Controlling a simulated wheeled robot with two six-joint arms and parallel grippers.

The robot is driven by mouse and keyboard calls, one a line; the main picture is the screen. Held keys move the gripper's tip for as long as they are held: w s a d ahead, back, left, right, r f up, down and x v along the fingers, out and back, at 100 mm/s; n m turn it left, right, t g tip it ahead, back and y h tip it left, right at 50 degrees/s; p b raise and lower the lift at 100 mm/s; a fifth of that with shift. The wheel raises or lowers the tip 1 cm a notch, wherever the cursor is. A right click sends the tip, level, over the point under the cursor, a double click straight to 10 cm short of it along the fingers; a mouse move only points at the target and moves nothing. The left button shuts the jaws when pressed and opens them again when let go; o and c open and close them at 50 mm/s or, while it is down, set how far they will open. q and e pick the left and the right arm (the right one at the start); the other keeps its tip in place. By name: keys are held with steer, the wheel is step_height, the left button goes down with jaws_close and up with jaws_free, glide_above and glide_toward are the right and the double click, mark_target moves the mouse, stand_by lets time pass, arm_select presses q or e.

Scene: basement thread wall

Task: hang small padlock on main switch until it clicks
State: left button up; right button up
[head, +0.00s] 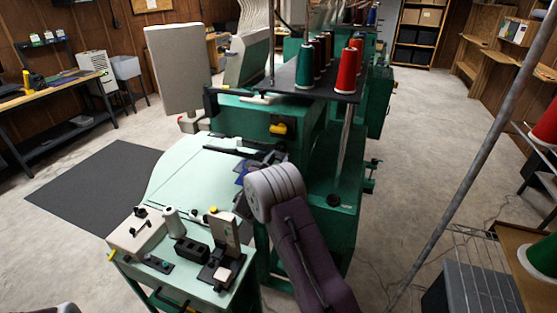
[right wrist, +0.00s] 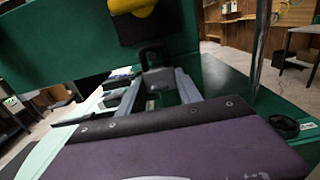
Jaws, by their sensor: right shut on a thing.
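The small padlock (right wrist: 157,80) has a grey body and a dark shackle pointing up in the right wrist view. My right gripper (right wrist: 160,90) is shut on its body. In the head view my right wrist hides most of the gripper and padlock. My left gripper is out of view.
The green machine (head: 240,117) carries red, green and brown thread cones on a dark shelf (head: 315,80). A pale green table (head: 190,165) lies in front, with small fixtures and a white cone (head: 171,221). A grey pole (head: 480,140) slants at the right.

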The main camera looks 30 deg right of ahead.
steer(key=o, duration=1.5)
steer(key=shift+c, duration=0.2)
steer(key=shift+f, duration=0.1)
steer(key=b+v, duration=0.2)
steer(key=v, duration=0.7)
